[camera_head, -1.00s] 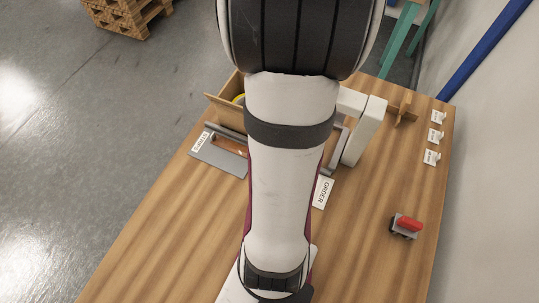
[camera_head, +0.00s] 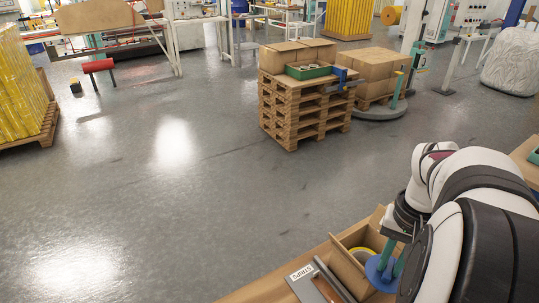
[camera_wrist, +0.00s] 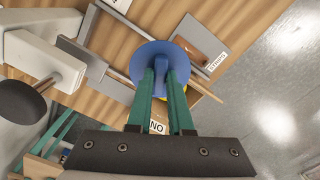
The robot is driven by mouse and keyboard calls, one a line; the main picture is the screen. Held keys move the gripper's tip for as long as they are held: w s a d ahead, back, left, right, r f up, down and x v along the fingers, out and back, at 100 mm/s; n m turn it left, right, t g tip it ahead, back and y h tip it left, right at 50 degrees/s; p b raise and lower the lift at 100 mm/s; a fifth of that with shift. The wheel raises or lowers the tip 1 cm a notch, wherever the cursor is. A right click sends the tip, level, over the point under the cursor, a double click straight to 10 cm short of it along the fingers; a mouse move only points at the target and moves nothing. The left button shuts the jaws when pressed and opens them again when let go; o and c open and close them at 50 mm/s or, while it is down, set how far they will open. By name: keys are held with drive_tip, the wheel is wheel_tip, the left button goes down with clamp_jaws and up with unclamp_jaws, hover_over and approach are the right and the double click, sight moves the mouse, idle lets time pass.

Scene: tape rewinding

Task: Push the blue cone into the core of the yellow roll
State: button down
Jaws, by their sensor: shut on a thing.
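The blue cone (camera_head: 374,274) is held between the green fingers of my gripper (camera_head: 390,262), with its wide round disc showing. In the wrist view the blue cone (camera_wrist: 148,54) lies between the two fingertips of my gripper (camera_wrist: 161,76), which are shut on it. The yellow roll (camera_head: 362,251) sits inside an open cardboard-brown box (camera_head: 345,268). The cone is above and at the near right of the roll in the head view and covers part of it. In the wrist view the disc hides most of the roll. I cannot tell whether cone and roll touch.
Box walls stand close around the roll. In the wrist view a white-and-grey fixture (camera_wrist: 45,55) is at left, and a NO label (camera_wrist: 157,127) shows.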

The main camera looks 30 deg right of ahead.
drive_tip(key=w+a+r+n, duration=0.2)
drive_tip(key=w+a+r, duration=0.2)
drive_tip(key=w+a, duration=0.3)
drive_tip(key=w+a+r+n, duration=0.3)
drive_tip(key=w+a+r, duration=0.15)
drive_tip(key=w, duration=0.45)
drive_tip(key=w+a+r+n, duration=0.2)
drive_tip(key=w+a+r, duration=0.35)
drive_tip(key=w, duration=0.35)
drive_tip(key=m, duration=0.8)
hover_over(368, 252)
drive_tip(key=s+a, duration=0.2)
drive_tip(key=a, duration=0.2)
wheel_tip(368, 252, down, 18)
drive_tip(key=shift+d+f, duration=0.2)
drive_tip(key=shift+f, duration=0.85)
drive_tip(key=shift+f, duration=2.4)
drive_tip(key=shift+f, duration=2)
